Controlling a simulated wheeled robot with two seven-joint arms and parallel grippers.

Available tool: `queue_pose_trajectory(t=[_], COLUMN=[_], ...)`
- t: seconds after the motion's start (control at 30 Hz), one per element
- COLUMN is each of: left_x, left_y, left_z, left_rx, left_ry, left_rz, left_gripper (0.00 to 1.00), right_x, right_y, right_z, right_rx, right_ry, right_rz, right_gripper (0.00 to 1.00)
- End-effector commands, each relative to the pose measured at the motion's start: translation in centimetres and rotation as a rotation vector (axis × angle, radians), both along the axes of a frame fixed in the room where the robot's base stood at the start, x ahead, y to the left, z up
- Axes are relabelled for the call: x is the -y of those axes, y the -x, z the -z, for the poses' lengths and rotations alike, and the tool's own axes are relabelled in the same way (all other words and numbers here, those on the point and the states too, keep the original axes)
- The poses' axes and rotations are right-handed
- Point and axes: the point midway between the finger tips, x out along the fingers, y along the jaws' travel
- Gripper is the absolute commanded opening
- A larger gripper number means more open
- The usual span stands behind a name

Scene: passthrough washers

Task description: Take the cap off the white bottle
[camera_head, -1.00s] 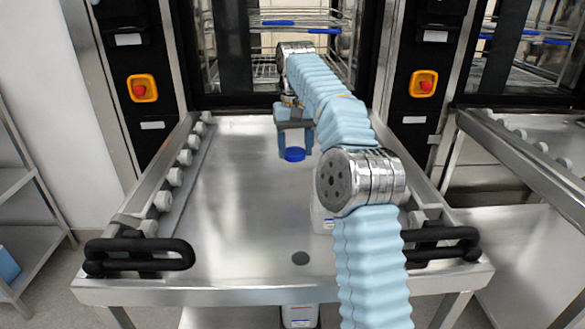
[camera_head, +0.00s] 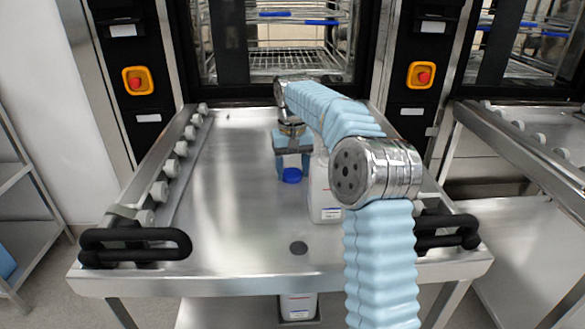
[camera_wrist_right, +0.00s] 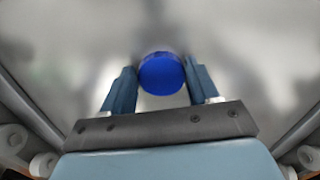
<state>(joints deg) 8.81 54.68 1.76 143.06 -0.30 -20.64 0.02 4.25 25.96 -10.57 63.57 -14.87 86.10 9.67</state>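The white bottle (camera_head: 322,196) stands on the steel table, right of my right gripper. My arm hides its top, so I cannot see its mouth. The blue cap (camera_head: 292,175) is apart from the bottle, to its left. My right gripper (camera_head: 293,168) points down with its fingers on either side of the cap. In the right wrist view the cap (camera_wrist_right: 161,73) sits between the fingertips (camera_wrist_right: 161,80), which meet its sides. I cannot tell whether the cap touches the table. My left gripper is not in view.
The steel table (camera_head: 225,215) is clear on the left, with a roller rail (camera_head: 172,170) along its left side and black handles (camera_head: 135,245) in front. Another white bottle (camera_head: 298,305) stands below the table. A washer (camera_head: 290,55) with racks is behind.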

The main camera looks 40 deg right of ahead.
Motion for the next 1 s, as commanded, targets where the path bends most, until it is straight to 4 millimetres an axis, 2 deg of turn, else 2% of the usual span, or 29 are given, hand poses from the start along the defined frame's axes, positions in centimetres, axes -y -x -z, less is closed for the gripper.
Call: queue_pose_trajectory(t=[0.03, 0.13, 0.17, 0.4, 0.53, 0.67, 0.77, 1.0], left_x=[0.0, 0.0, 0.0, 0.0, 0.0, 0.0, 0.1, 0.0], left_y=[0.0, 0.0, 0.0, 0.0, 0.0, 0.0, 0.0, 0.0], left_z=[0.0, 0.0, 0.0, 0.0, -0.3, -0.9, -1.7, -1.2], left_rx=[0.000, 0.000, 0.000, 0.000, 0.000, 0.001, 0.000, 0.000], left_ry=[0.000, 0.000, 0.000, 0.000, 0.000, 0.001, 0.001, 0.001], left_rz=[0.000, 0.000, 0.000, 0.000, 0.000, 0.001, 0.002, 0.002], left_gripper=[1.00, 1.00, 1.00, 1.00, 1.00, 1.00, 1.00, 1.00], right_x=[0.0, 0.0, 0.0, 0.0, 0.0, 0.0, 0.0, 0.0], right_y=[0.0, 0.0, 0.0, 0.0, 0.0, -0.1, -0.1, -0.1], right_z=[0.0, 0.0, 0.0, 0.0, -0.8, -3.2, -5.9, -10.3], right_rx=[-0.001, -0.001, -0.001, -0.001, 0.000, 0.003, 0.003, 0.001], right_ry=[0.000, 0.000, 0.000, 0.000, 0.000, 0.001, 0.001, 0.001], right_rz=[0.000, 0.000, 0.000, 0.000, 0.000, 0.001, -0.001, 0.000], right_gripper=[0.68, 0.83, 0.85, 0.85, 0.85, 0.85, 0.85, 0.85])
